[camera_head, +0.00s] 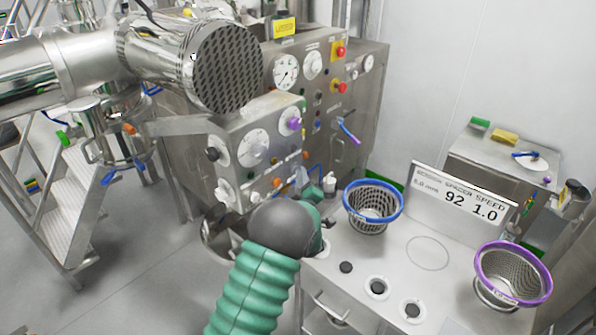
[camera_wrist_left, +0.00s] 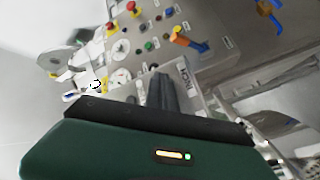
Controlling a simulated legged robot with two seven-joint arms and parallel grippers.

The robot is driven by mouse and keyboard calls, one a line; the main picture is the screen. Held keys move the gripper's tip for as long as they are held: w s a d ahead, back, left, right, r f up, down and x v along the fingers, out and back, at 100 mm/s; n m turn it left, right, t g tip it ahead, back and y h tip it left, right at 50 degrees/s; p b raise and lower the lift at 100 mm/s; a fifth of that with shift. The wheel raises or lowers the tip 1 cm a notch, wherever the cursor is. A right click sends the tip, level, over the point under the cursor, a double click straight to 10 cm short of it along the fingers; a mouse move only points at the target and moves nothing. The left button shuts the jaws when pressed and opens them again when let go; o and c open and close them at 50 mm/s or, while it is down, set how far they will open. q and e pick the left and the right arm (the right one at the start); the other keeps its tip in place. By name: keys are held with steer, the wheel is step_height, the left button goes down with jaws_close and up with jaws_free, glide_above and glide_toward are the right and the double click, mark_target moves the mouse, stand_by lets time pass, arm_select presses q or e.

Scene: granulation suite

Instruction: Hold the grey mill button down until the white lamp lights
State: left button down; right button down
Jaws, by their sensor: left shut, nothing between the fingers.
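My left arm in a ribbed green sleeve enters the head view from below and ends in a grey wrist and a green gripper (camera_head: 312,197) at the near edge of the steel bench. Its fingertips are hard to make out there. In the left wrist view the dark fingers (camera_wrist_left: 160,90) are together and empty, in front of a steel panel with several coloured buttons. Dark round buttons (camera_head: 346,267) sit on the bench top, right of my gripper, two of them in white rings (camera_head: 377,287). I cannot tell which control is the grey mill button, nor pick out the white lamp. My right gripper is not in view.
A blue-rimmed basket (camera_head: 372,224) stands just right of my gripper, and a purple-rimmed basket (camera_head: 482,285) farther right. A steel machine (camera_head: 248,150) with dials rises behind my gripper.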

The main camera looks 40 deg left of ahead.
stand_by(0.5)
arm_select(q)
steer(key=shift+s+d, duration=0.1)
steer(key=shift+d, duration=0.7)
steer(key=shift+d, duration=0.1)
steer(key=d, duration=0.2)
steer(key=d+b, duration=0.1)
steer(key=d, duration=0.2)
steer(key=shift+s, duration=0.2)
